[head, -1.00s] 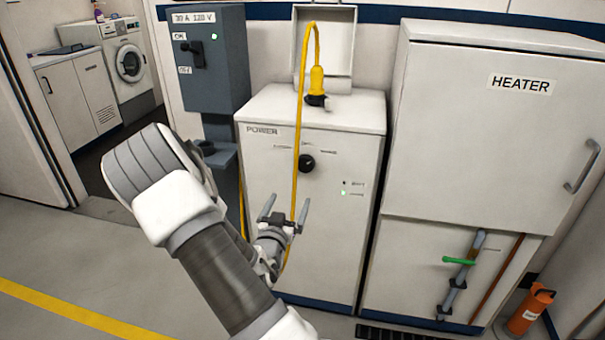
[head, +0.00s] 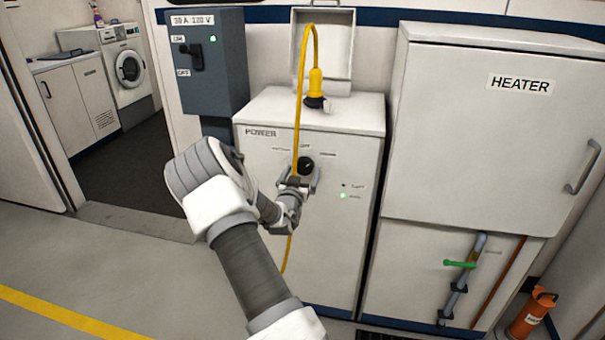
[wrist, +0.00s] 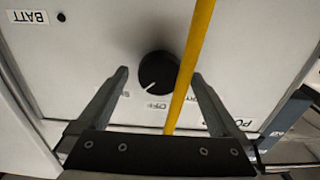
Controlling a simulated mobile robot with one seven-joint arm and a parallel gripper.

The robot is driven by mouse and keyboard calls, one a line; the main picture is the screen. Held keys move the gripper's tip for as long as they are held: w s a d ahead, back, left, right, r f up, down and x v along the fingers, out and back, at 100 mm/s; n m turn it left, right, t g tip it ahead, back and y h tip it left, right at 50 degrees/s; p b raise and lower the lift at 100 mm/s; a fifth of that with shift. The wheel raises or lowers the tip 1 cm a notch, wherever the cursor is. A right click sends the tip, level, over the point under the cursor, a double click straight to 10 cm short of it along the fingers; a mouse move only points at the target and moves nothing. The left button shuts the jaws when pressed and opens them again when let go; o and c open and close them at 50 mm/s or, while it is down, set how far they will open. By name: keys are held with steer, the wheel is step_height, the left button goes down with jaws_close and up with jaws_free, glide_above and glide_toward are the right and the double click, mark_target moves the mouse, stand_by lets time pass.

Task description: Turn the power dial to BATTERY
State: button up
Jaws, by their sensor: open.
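The power dial (head: 305,164) is a round black knob on the white POWER cabinet (head: 262,220). The wrist view shows the dial (wrist: 158,70) upside down, its white mark pointing down-left, between OFF and the partly hidden left label. The label ending in "RY" is at the right, partly covered by the yellow cable. My gripper (head: 300,180) is open just in front of the dial and slightly below it. In the wrist view its fingers (wrist: 160,74) lie either side of both dial and cable. Whether they touch the dial, I cannot tell.
The yellow cable (head: 298,120) hangs from its plug down the cabinet front, immediately beside the dial. The lower indicator light (head: 343,196) is green; the BATT light above is dark. A breaker box (head: 208,85) is left, the HEATER cabinet (head: 470,140) right. Open floor lies front left.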

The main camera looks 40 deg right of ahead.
steer(key=shift+w+d, duration=0.25)
steer(key=shift+d, duration=0.05)
steer(key=c, duration=1.3)
